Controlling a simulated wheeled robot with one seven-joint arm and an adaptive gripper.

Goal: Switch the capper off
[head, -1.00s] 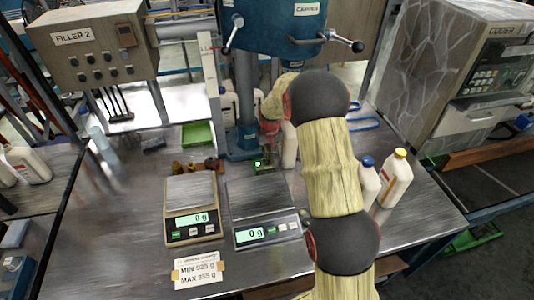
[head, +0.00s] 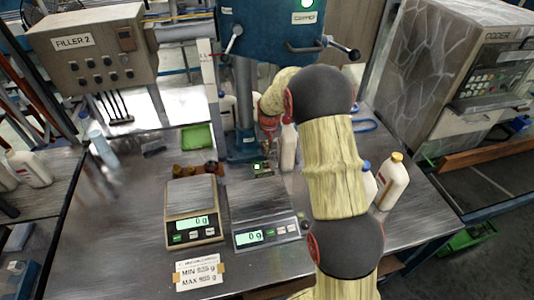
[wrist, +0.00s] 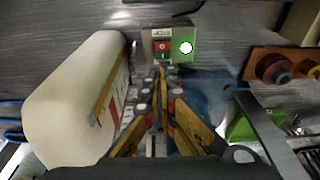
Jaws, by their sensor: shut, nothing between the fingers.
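The capper (head: 270,35) is the blue column machine at the back of the table, with a bright lamp on its head. Its small switch box (head: 262,168) sits at the foot of the column. In the wrist view the box (wrist: 162,32) shows a red button (wrist: 162,47) above a green one (wrist: 162,57), beside a green panel with a bright white lamp (wrist: 186,48). My gripper (wrist: 162,70) is shut and empty, its tips just below the green button in the picture. I cannot tell whether they touch the box. My arm partly hides the gripper in the head view.
A white bottle (wrist: 75,95) stands close left of my gripper in the wrist view. Two scales (head: 193,207) (head: 262,212) sit in front. More bottles (head: 392,182) stand at right. A green tray (head: 197,137) lies left of the capper.

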